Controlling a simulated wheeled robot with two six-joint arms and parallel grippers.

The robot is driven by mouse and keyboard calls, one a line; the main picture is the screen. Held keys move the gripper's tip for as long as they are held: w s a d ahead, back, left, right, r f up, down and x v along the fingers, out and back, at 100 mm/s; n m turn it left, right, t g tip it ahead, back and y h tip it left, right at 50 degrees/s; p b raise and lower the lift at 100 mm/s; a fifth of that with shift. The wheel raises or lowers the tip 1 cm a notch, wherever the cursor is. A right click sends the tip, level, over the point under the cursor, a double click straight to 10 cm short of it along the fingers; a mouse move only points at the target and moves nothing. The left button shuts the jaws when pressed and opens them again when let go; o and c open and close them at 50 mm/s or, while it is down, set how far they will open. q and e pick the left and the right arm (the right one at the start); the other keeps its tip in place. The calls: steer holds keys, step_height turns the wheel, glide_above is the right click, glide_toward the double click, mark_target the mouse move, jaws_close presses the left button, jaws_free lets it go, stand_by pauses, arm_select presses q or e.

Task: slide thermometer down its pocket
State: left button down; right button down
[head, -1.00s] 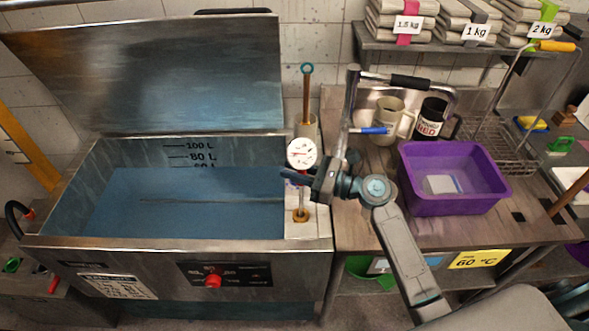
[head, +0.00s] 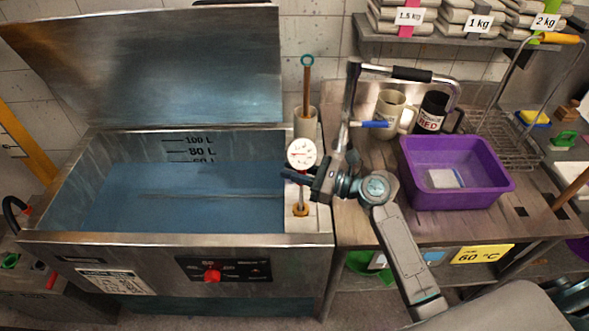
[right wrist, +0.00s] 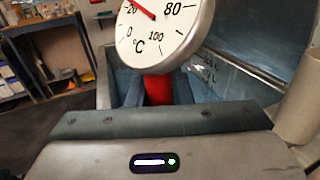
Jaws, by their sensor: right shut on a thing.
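The thermometer has a round white dial (head: 301,154) with a red needle, upright at the right end of the steel tank (head: 130,243). My right gripper (head: 298,178) is shut on its stem just below the dial. In the right wrist view the dial (right wrist: 165,28) is close, and its red neck (right wrist: 158,88) sits between the fingers. The pocket (head: 300,209), a brownish fitting on the tank's right ledge, is directly below the gripper. The thin stem runs down toward it; I cannot tell how deep its tip sits. My left gripper is not in view.
A cup with a green-ringed stick (head: 306,85) stands behind the dial. The tank holds blue liquid and its lid (head: 150,60) is raised.

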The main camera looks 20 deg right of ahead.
mark_target(294, 207)
steer(key=shift+f+b, duration=3.4)
steer(key=shift+f, duration=1.9)
steer(key=shift+s+f, duration=0.1)
steer(key=shift+f, duration=0.1)
